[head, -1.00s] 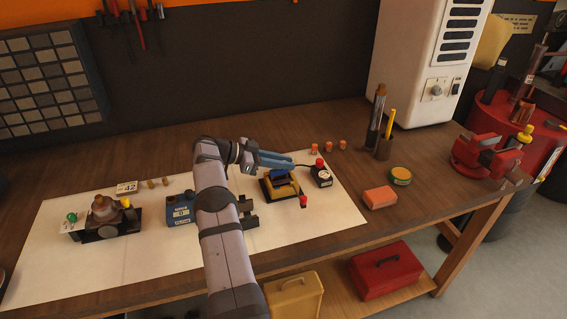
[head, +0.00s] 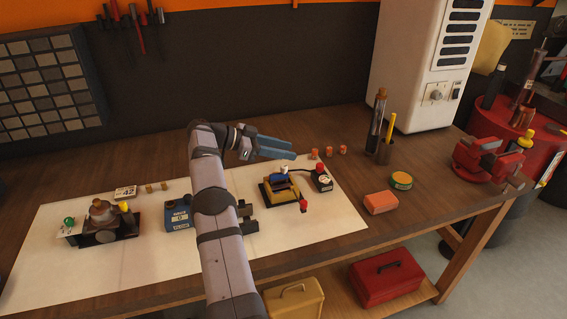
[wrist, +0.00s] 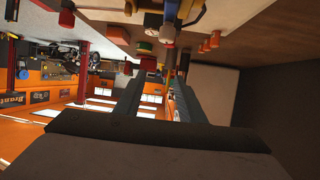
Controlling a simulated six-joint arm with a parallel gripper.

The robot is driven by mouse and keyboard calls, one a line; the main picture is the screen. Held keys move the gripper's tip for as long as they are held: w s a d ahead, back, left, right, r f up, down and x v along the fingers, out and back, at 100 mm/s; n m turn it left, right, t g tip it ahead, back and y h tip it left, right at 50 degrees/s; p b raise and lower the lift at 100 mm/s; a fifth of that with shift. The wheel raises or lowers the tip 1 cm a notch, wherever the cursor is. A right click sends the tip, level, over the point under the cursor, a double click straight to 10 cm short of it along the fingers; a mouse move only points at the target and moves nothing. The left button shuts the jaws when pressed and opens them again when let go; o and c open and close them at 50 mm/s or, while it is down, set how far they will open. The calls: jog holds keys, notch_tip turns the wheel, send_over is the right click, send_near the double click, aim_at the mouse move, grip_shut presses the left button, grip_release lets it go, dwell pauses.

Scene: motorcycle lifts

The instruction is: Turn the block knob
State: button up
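A yellow block (head: 284,190) with a blue knob-like part (head: 279,174) on top stands on a dark base on the white mat. I take this as the block with the knob. A red-tipped part (head: 304,206) sticks out at its front right. My gripper (head: 294,151) is up behind the block, clear of it, with two blue fingers pointing right. In the wrist view my gripper (wrist: 160,88) has its fingers apart with nothing between them. A yellow and blue part (wrist: 186,12) shows at the top edge there, cut off by the frame.
A small black box with a red button (head: 321,179) stands right of the yellow block. A blue labelled box (head: 178,214) and a brown-topped fixture (head: 103,215) stand left on the white mat (head: 110,266). Several orange pieces (head: 328,151) lie behind. The table's right side holds an orange block (head: 381,201).

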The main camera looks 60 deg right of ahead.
aim_at(284, 167)
jog(key=shift+r+p, duration=0.5)
jog(key=shift+r, duration=1.3)
jog(key=shift+s, duration=0.1)
